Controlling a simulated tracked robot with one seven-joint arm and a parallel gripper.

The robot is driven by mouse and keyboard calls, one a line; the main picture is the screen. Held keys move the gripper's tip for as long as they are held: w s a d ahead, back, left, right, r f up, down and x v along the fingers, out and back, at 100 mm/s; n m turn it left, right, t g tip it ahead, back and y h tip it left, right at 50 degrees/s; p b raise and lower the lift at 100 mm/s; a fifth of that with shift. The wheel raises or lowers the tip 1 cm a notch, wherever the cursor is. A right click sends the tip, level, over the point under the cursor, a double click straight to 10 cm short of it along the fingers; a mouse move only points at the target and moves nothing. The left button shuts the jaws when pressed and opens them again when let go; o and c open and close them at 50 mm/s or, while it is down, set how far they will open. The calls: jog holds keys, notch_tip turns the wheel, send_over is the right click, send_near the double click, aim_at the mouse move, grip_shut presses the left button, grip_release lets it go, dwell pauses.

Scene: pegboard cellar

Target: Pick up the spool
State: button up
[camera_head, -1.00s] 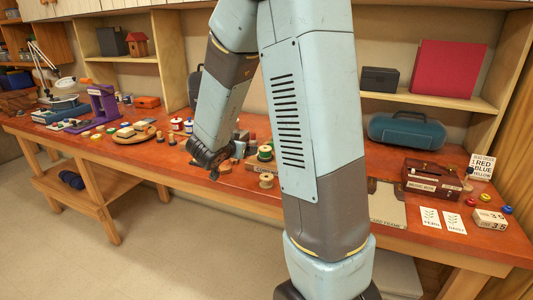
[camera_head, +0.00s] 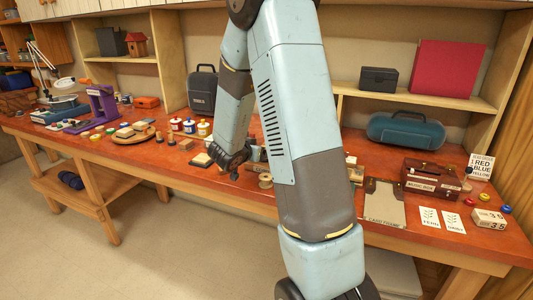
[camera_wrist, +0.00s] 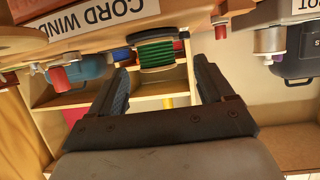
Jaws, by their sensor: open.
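A spool wound with green thread (camera_wrist: 156,53) shows in the wrist view, ahead of and roughly between my open fingers (camera_wrist: 160,78); I cannot tell its exact distance. In the head view that green spool is hidden behind my arm. A bare-looking wooden spool (camera_head: 265,181) stands on the red-brown bench, just right of my gripper (camera_head: 233,168). My gripper is low over the bench with nothing between its fingers. The wrist picture looks upside down, with the bench at its top.
A box marked "CORD WIND" (camera_wrist: 98,18) is close by in the wrist view. The front edge is near my gripper.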

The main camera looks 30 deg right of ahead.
jog(key=x, duration=0.5)
jog(key=shift+s, duration=0.15)
jog(key=c, duration=1.1)
